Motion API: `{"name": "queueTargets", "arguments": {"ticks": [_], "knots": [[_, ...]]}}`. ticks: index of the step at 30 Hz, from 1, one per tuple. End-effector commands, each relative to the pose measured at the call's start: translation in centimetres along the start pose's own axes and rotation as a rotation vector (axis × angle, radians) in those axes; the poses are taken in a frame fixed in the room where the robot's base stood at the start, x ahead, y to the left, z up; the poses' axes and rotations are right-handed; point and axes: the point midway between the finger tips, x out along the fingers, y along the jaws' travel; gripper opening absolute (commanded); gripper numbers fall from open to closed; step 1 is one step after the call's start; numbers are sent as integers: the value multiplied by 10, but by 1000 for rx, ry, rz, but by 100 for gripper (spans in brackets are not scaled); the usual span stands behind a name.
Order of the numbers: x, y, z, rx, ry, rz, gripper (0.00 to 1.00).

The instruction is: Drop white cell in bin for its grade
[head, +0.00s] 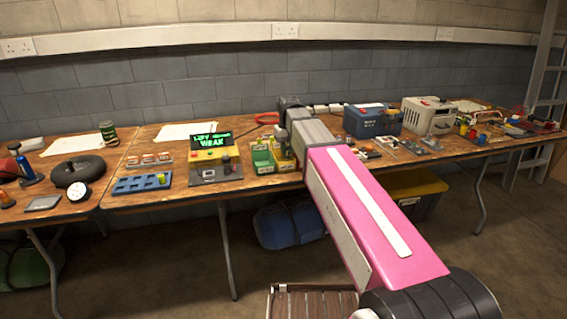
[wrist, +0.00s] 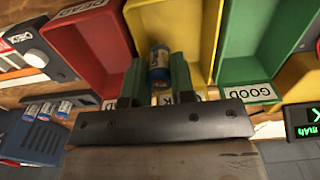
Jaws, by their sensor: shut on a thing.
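My gripper (wrist: 158,78) shows in the wrist view with its green fingers shut on a small cell (wrist: 159,57), with blue and pale parts showing. The cell is over the front part of the yellow bin (wrist: 203,35); I cannot tell its height above the floor of the bin. The yellow bin's label is mostly hidden by my gripper, with a "K" showing. The red bin (wrist: 95,42) marked DEAD is on its left, and the green bin (wrist: 245,62) marked GOOD on its right. In the head view a tester display (head: 211,140) reads WEAK on its lower line.
In the head view my arm hides part of the bins; a green bin (head: 262,158) shows left of it. A blue rack (head: 141,184) with one green cell lies left of the tester. A blue toolbox (head: 372,121) and a pale case (head: 428,116) stand to the right.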

Motion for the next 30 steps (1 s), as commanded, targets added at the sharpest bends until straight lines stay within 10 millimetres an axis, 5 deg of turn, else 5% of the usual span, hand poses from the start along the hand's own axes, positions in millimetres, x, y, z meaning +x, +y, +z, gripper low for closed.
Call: {"name": "queueTargets", "arguments": {"ticks": [4, 5, 7, 8, 20, 30], "knots": [[0, 0, 0, 0, 0, 0, 0], [0, 0, 0, 0, 0, 0, 26], [0, 0, 0, 0, 0, 0, 49], [0, 0, 0, 0, 0, 0, 53], [-7, 0, 0, 0, 0, 0, 53], [-58, 0, -1, 0, 2, 0, 53]]}}
